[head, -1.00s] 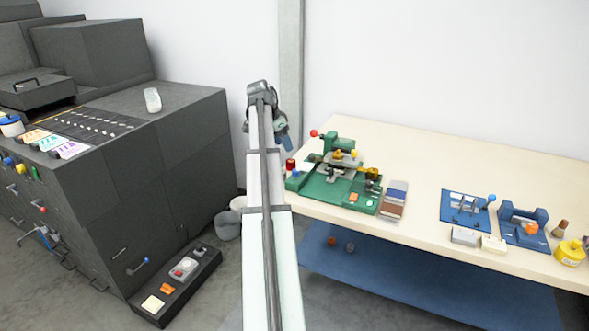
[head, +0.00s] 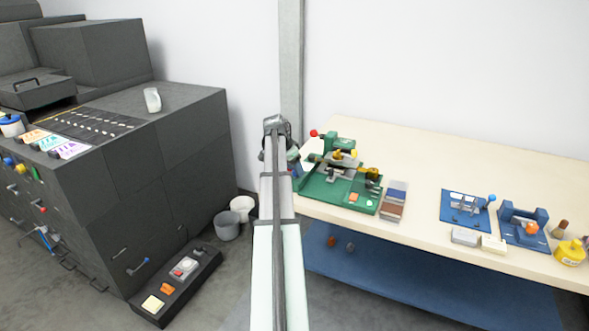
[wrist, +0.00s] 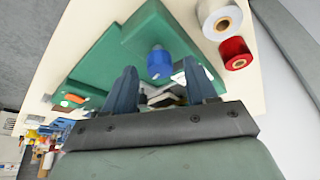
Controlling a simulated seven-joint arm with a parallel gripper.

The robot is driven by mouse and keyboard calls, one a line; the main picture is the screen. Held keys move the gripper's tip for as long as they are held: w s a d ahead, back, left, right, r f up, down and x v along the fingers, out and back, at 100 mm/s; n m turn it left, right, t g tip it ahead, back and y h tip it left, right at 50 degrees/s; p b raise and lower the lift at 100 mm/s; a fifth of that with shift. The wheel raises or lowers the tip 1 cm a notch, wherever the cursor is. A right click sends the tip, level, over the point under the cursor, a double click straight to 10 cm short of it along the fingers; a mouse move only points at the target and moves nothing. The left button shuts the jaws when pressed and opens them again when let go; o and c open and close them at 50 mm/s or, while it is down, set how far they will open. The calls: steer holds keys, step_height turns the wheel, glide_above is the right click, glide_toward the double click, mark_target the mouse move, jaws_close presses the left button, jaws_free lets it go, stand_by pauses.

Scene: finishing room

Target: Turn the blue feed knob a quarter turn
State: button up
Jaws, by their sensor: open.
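The blue knob (wrist: 160,63) is a short, upright-looking cylinder on the green machine (wrist: 112,50) in the wrist view. My gripper (wrist: 159,66) is open, with one dark blue finger to each side of the knob in the picture. A gap shows around the knob, and I see no contact; how far the fingertips are above it I cannot tell. In the head view the green machine (head: 325,192) stands at the left end of the workbench. My arm's end is over its left edge there and hides the knob.
Brown and blue blocks (head: 395,200) lie right of the machine on the cream workbench (head: 440,150).

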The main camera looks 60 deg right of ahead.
steer(key=shift+d+f, duration=0.1)
steer(key=shift+f, duration=0.25)
steer(key=c, duration=1.1)
steer(key=shift+o, duration=0.2)
